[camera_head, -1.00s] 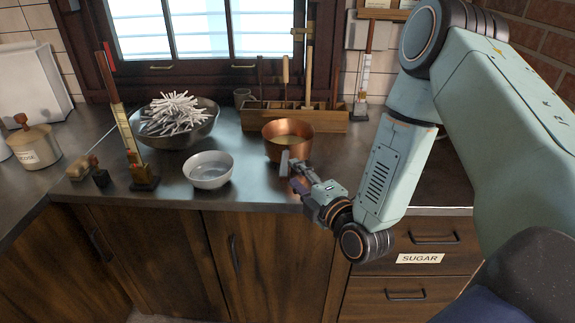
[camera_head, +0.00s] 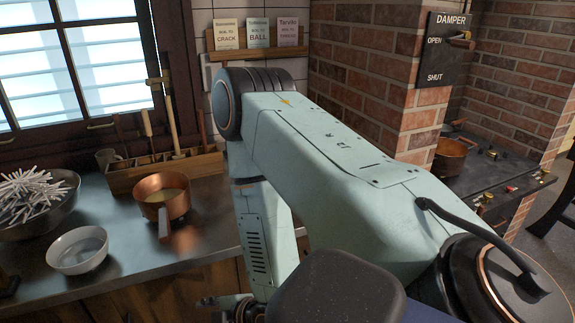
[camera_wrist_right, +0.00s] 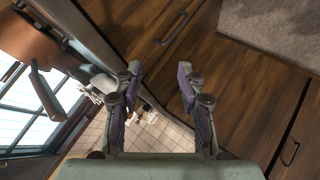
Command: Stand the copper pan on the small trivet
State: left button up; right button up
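A copper pan (camera_head: 162,192) with yellowish contents stands upright on the dark counter, its handle pointing toward me. In the right wrist view the copper pan (camera_wrist_right: 22,40) shows at the upper left, its handle hanging across the picture. My right gripper (camera_wrist_right: 160,70) is open and empty, apart from the pan, in front of the wooden cabinet fronts. In the head view it is only partly seen at the bottom edge. I cannot make out a small trivet. A second copper pan (camera_head: 450,157) stands on the dark surface at the right. My left gripper is not in view.
A white bowl (camera_head: 78,250) and a dark bowl of white sticks (camera_head: 35,205) stand left of the pan. A wooden utensil box (camera_head: 165,172) is behind it. A brick pillar (camera_head: 375,75) rises beyond my right arm.

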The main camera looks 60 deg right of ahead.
jog(key=s+f+m+g, duration=0.3)
jog(key=s+m, duration=0.1)
jog(key=s, duration=0.3)
jog(key=s+a+f+m+g+h, duration=0.1)
jog(key=s+f+m+g, duration=0.2)
jog(key=s, duration=0.4)
jog(key=s+f+m+g, duration=0.3)
jog(key=s+m+g, duration=0.1)
jog(key=s, duration=0.3)
jog(key=shift+s+a+m+h, duration=0.3)
